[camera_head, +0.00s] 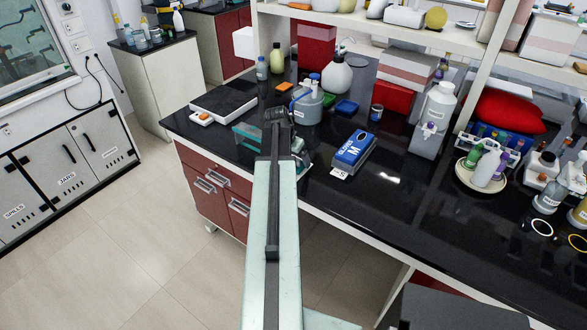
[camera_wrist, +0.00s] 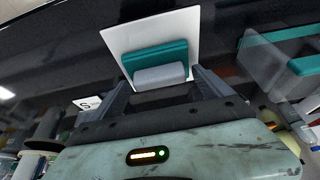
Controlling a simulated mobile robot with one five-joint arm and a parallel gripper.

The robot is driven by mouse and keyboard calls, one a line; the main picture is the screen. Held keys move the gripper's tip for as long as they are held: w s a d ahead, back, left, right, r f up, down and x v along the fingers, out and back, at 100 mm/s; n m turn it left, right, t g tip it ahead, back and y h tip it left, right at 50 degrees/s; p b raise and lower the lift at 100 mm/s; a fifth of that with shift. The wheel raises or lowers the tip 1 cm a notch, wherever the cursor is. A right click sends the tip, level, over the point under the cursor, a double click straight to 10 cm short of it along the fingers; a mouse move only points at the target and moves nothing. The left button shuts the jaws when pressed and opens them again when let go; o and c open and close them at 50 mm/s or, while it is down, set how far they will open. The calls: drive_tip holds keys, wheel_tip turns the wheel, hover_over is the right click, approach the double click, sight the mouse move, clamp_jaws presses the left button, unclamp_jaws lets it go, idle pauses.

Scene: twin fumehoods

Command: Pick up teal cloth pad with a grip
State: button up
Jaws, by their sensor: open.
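In the wrist view, a teal cloth pad (camera_wrist: 135,58) with a pale grey grip (camera_wrist: 160,77) lies on a white square sheet (camera_wrist: 176,26) on the black bench. My gripper (camera_wrist: 161,85) is open. Its dark fingers stand on the left and right of the grip, with nothing shut between them. I cannot tell how high the fingertips are above the bench. In the head view, my arm covers the pad and most of the gripper.
A clear teal-edged box (camera_wrist: 290,65) is at the right in the wrist view. A blue glove box (camera_head: 354,148) lies right of my arm in the head view.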

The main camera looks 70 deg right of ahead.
drive_tip(key=shift+r, duration=0.1)
drive_tip(key=c, duration=1.2)
wheel_tip(320, 180, up, 10)
drive_tip(key=p, duration=1)
